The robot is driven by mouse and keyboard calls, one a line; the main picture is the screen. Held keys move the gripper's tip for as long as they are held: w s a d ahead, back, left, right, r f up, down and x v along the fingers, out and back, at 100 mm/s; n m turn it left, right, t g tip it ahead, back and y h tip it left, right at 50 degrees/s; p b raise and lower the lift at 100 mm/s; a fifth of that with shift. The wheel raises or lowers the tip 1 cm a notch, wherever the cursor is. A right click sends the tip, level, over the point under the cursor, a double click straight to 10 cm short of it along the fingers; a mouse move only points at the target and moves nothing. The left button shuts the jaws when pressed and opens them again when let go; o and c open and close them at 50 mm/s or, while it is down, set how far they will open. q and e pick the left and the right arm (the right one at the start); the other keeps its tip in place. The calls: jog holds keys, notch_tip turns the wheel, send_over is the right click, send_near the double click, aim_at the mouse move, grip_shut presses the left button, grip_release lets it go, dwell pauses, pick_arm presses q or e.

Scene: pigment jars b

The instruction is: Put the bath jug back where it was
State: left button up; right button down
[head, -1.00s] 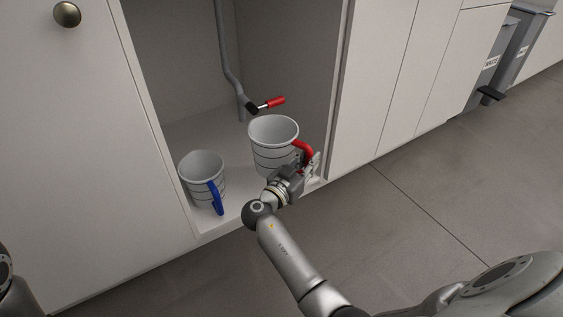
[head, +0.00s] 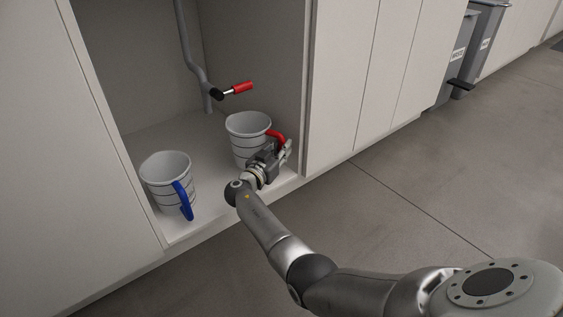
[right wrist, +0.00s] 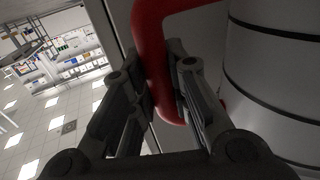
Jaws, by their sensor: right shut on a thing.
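A white bath jug with dark rings and a red handle (head: 243,146) is upright inside the open cabinet, near its right wall. My right gripper (head: 284,150) is shut on the red handle from the front right. In the right wrist view the fingers (right wrist: 168,85) pinch the lower part of the red handle (right wrist: 151,45), with the jug's ringed wall (right wrist: 275,75) on the right. My gripper hides part of the jug's base, so I cannot tell whether it touches the cabinet floor. My left gripper is out of view.
A similar jug with a blue handle (head: 164,184) stands on the cabinet floor (head: 205,190) to the left. A grey pipe (head: 188,50) with a red-handled valve (head: 238,88) hangs behind the red-handled jug. Grey bins (head: 470,50) stand far right.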

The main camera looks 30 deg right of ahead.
jog(key=shift+w+d+f+b, duration=0.1)
jog(key=shift+w+f+b, duration=0.1)
jog(key=shift+f+b, duration=0.15)
notch_tip(320, 180, down, 3)
jog(key=shift+b, duration=1.25)
jog(key=shift+r, duration=0.1)
jog(key=c, duration=1.4)
grip_release()
